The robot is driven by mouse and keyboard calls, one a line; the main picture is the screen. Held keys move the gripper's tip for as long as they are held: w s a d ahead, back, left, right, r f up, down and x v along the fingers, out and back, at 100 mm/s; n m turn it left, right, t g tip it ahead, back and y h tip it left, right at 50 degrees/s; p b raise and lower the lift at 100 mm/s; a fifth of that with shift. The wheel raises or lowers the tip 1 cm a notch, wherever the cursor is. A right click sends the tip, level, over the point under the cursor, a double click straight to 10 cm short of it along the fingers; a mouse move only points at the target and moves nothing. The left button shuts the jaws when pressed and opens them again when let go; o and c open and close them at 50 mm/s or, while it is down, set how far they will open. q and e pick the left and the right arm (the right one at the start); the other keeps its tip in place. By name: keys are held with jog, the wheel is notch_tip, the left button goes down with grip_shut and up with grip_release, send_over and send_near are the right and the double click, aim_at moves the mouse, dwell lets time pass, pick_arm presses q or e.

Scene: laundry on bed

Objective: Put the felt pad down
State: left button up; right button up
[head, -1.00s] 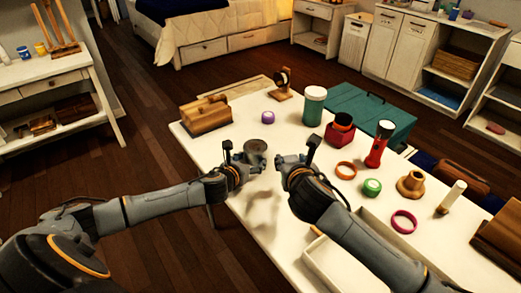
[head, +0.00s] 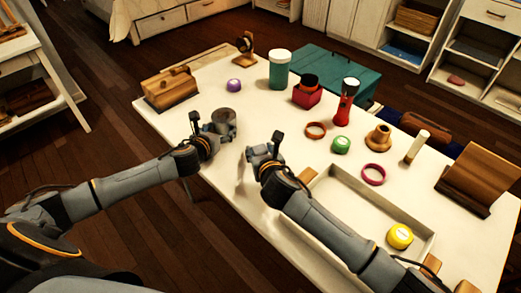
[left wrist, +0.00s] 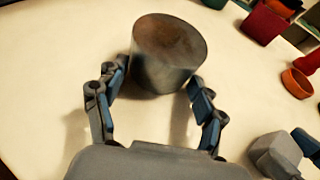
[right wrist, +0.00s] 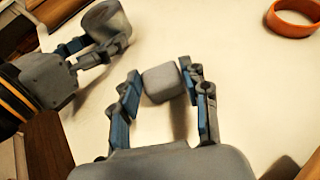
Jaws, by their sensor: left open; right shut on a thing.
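The felt pad appears to be the small pale grey rounded block (right wrist: 161,84) between the fingertips of my right gripper (right wrist: 160,76) in the right wrist view. My right gripper is shut on it over the white table. Whether the block touches the table is unclear. In the head view my right gripper (head: 258,153) hides most of it. My left gripper (head: 208,138) is open, with its fingers near the base of a grey metal cylinder (head: 223,121). The cylinder (left wrist: 168,50) stands upright just ahead of the open fingers in the left wrist view.
A white tray (head: 322,196) with a yellow round item (head: 400,236) lies right of my right gripper. An orange ring (head: 316,130), a green round item (head: 341,145) and a magenta ring (head: 373,175) lie beyond. Bare table (head: 185,120) shows left of the cylinder.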

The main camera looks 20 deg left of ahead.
jog(key=o, duration=0.9)
jog(key=shift+f, duration=0.15)
jog(key=shift+s+d+r, duration=0.1)
jog(key=shift+r, duration=0.1)
jog(key=v, duration=1.2)
